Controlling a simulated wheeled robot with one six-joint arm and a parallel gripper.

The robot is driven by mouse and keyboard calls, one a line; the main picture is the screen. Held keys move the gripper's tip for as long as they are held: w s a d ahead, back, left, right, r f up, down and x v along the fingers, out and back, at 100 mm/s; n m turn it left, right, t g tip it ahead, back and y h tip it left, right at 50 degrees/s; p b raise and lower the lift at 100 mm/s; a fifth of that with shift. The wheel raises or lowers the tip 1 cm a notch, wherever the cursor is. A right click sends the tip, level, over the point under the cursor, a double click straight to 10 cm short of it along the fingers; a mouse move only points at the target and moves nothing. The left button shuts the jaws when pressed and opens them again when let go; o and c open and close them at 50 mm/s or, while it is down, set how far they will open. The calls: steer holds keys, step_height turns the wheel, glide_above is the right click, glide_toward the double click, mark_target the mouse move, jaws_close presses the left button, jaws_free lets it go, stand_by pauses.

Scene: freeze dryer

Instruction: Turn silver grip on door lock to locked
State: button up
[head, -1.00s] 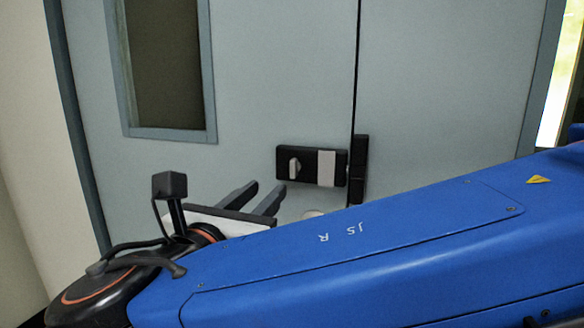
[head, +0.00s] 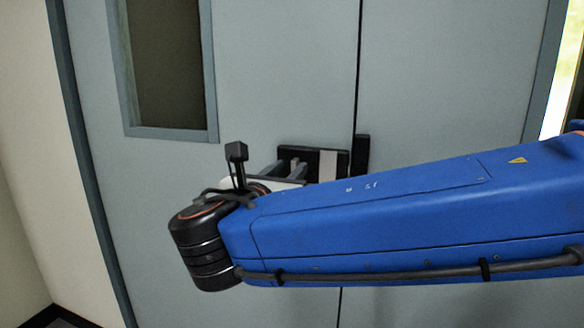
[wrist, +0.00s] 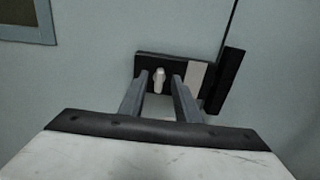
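The door lock (head: 310,152) is a black plate with a pale panel at its right end, fixed on the grey door by the seam. In the wrist view the lock (wrist: 172,66) shows more fully, with the silver grip (wrist: 158,80) upright on its left part. My gripper (wrist: 159,77) is open, with one finger on each side of the silver grip. I cannot tell whether the fingers touch it. In the head view my gripper (head: 287,166) is in front of the lock, and the grip is mostly hidden behind the fingers.
A black upright block (head: 361,155) stands right of the lock, across the door seam. A framed dark window (head: 165,65) is in the door at upper left. The door surface (head: 265,60) around the lock is flat and clear. A bright opening lies at far right.

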steer(key=shift+x, duration=1.25)
jaws_close()
